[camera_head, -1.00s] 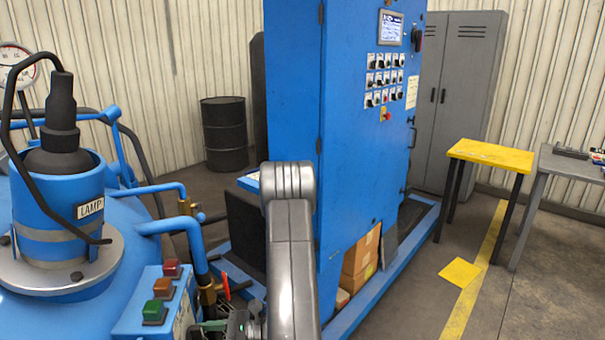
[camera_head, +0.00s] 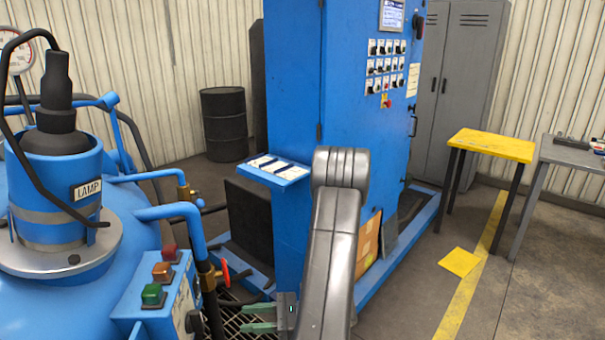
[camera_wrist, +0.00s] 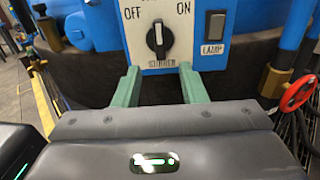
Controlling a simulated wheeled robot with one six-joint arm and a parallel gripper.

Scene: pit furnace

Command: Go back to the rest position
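My gripper (camera_head: 258,318) is at the bottom centre of the head view, to the right of the blue furnace (camera_head: 88,245). Its green fingers point left towards the button box (camera_head: 165,290). In the wrist view, the two fingers of my gripper (camera_wrist: 160,74) stand apart with nothing between them. Beyond them is a light panel with a black burner knob (camera_wrist: 159,36) between OFF and ON, its white mark upright. A dark rocker switch (camera_wrist: 215,24) labelled LAMP is to its right. The fingers appear clear of the knob.
A red valve wheel (camera_wrist: 298,93) and hoses are close on the right in the wrist view. The tall blue control cabinet (camera_head: 345,110) stands behind my arm. A yellow table (camera_head: 490,146) and a grey locker (camera_head: 465,80) are at right. Open floor lies at the lower right.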

